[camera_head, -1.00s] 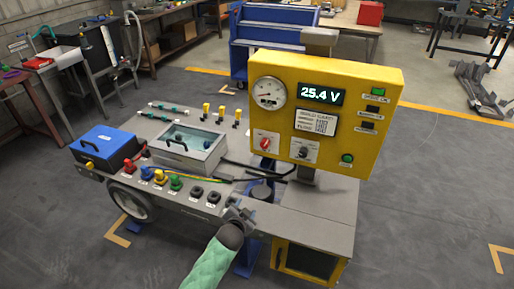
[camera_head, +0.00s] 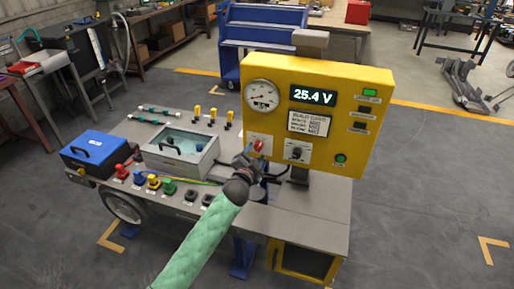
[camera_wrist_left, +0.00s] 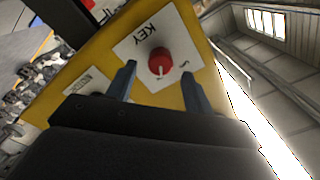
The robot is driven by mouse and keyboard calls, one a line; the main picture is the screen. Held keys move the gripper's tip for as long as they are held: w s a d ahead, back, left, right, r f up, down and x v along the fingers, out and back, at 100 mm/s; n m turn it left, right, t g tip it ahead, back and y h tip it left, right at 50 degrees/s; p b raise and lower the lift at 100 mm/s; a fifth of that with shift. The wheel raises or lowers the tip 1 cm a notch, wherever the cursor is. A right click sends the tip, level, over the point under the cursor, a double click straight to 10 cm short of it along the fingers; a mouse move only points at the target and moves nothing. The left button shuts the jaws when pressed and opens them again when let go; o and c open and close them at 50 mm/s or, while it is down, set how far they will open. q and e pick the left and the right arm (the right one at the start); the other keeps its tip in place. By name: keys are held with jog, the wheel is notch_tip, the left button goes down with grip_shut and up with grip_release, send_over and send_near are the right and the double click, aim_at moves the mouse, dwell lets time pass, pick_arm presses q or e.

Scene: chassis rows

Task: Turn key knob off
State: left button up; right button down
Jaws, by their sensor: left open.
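The key knob (camera_wrist_left: 161,62) is a red round knob on a white plate marked KEY, on the yellow panel (camera_head: 360,100). In the head view the knob (camera_head: 258,146) shows at the panel's lower left, partly behind my left gripper (camera_head: 252,154). In the left wrist view my left gripper (camera_wrist_left: 161,85) is open, its two blue-grey fingers on either side of the knob's lower side. The knob lies ahead between the fingertips; I cannot tell whether they touch it. A white mark on the knob points down in this view. My right gripper is not in view.
A black knob (camera_head: 296,152) sits right of the key knob. The panel bears a round gauge (camera_head: 262,95) and a display (camera_head: 313,95) reading 25.4 V. A clear-lidded box (camera_head: 180,148) and a blue case (camera_head: 93,147) stand on the bench left of my arm.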

aim_at(258, 148)
pick_arm(q)
jog(key=shift+p+x, duration=0.3)
jog(key=shift+x, duration=1.2)
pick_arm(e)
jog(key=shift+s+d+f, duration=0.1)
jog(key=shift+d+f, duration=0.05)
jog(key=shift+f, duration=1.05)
pick_arm(q)
jog(key=c, duration=1)
